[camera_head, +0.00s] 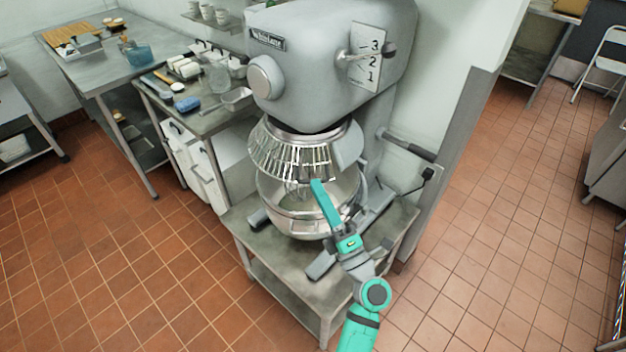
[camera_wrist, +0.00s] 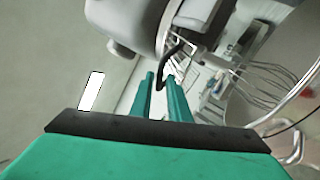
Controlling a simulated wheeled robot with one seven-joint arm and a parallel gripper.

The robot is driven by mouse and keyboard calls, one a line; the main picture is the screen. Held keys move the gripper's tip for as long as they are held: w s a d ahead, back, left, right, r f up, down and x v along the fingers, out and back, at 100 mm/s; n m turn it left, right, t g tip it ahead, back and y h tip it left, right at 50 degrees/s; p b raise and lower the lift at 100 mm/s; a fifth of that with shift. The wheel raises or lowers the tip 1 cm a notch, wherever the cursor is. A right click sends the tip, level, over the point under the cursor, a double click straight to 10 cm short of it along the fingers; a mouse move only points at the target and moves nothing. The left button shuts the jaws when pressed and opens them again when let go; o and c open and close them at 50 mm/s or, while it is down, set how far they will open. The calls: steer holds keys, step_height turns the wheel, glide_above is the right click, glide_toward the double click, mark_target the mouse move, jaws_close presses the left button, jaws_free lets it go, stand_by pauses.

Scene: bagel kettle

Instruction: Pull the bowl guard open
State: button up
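The bowl guard (camera_head: 285,152) is a silver wire cage below the mixer head, above the steel bowl (camera_head: 300,226). My gripper (camera_head: 317,184) reaches up in front of the bowl, with its teal fingertips near the guard's lower right edge. In the wrist view, the two fingers (camera_wrist: 160,78) stand apart with a narrow gap between them. A black curved handle (camera_wrist: 172,52) comes down to the fingertips, and its end lies between them. Light background shows beside it, so I see no firm grip. Part of the guard's wires shows at the right (camera_wrist: 215,82).
The grey mixer (camera_head: 330,60) stands on a low metal table (camera_head: 270,262). A lever (camera_head: 410,147) sticks out at its right, by a wall edge. A side table (camera_head: 205,120) with utensils is at the left. The tiled floor is clear on both sides.

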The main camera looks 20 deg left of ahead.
steer(key=shift+x, duration=1.75)
jaws_close()
steer(key=shift+f, duration=0.1)
